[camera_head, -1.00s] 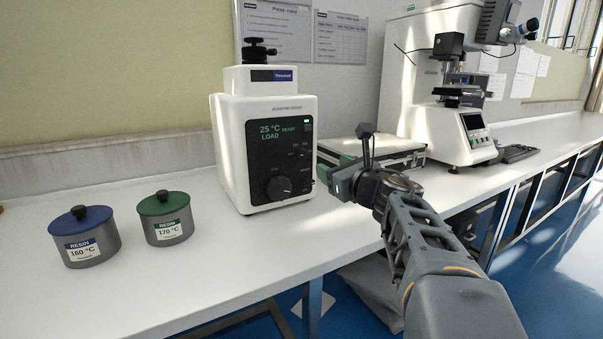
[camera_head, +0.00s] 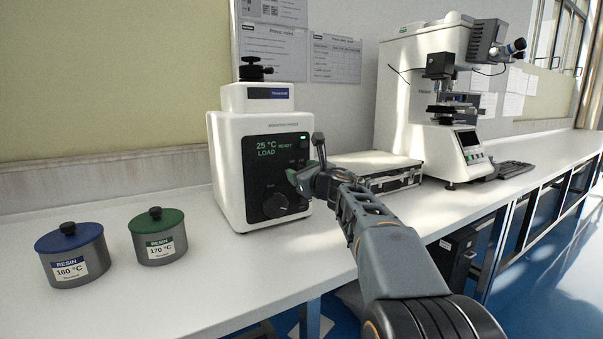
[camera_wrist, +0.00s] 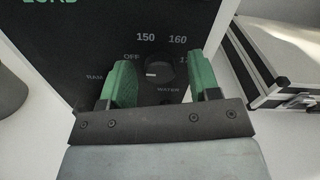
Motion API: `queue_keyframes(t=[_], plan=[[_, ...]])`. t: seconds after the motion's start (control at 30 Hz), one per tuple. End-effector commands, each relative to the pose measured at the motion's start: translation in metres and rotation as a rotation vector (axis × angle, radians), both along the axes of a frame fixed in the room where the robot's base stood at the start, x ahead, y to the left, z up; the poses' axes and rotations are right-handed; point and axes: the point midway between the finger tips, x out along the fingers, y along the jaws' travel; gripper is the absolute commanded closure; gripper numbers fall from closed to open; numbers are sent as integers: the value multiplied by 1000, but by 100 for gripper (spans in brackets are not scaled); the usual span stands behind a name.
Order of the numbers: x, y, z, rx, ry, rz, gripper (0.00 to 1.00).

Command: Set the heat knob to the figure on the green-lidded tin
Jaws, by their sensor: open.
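The mounting press (camera_head: 228,165) is white with a dark front panel. Its display reads 25 °C, READY, LOAD. The green-lidded tin (camera_head: 158,248) is labelled RESIN 170 °C.
A blue-lidded tin (camera_head: 75,267) labelled 160 °C stands left of the green one. A flat case (camera_head: 385,177) lies right of the press, and a white hardness tester (camera_head: 410,110) stands beyond it. The bench front between tins and press is clear.

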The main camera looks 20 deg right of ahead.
Motion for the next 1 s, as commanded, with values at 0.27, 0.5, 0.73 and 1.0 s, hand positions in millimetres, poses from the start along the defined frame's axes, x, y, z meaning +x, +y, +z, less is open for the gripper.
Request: queue_keyframes(t=[0.27, 0.5, 0.73, 1.0], plan=[[5, 1, 0, 0, 0, 0, 44], [5, 1, 0, 0, 0, 0, 53], [5, 1, 0, 1, 0, 0, 75], [5, 0, 0, 2, 0, 0, 93]])
